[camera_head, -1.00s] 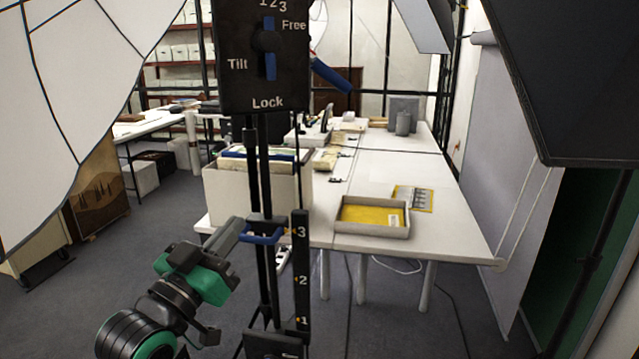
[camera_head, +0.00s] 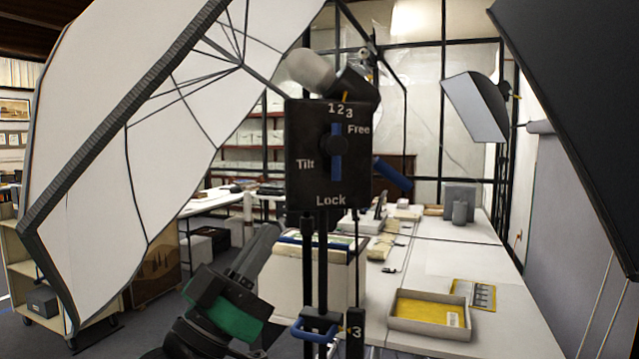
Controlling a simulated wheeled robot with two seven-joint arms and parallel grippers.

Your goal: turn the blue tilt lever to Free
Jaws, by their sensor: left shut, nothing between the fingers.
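A black panel (camera_head: 305,185) on a stand shows 1 2 3 at the top, Free at upper right, Tilt at left and Lock at the bottom. A blue lever (camera_head: 337,165) stands upright on its face, over a dark hub. Another blue handle (camera_head: 392,174) sticks out past the panel's right edge, sloping down to the right; its mount is hidden. My left gripper (camera_head: 264,240) is shut and empty, below and left of the panel, apart from it, pointing up and slightly right. My right gripper is not in view.
A lower blue handle (camera_head: 318,326) sits on the stand beside a scale marked 3. A white umbrella (camera_head: 185,110) fills the left, and a dark softbox (camera_head: 580,90) the upper right. Behind are a white box (camera_head: 280,275) and a table with a yellow-lined tray (camera_head: 432,330).

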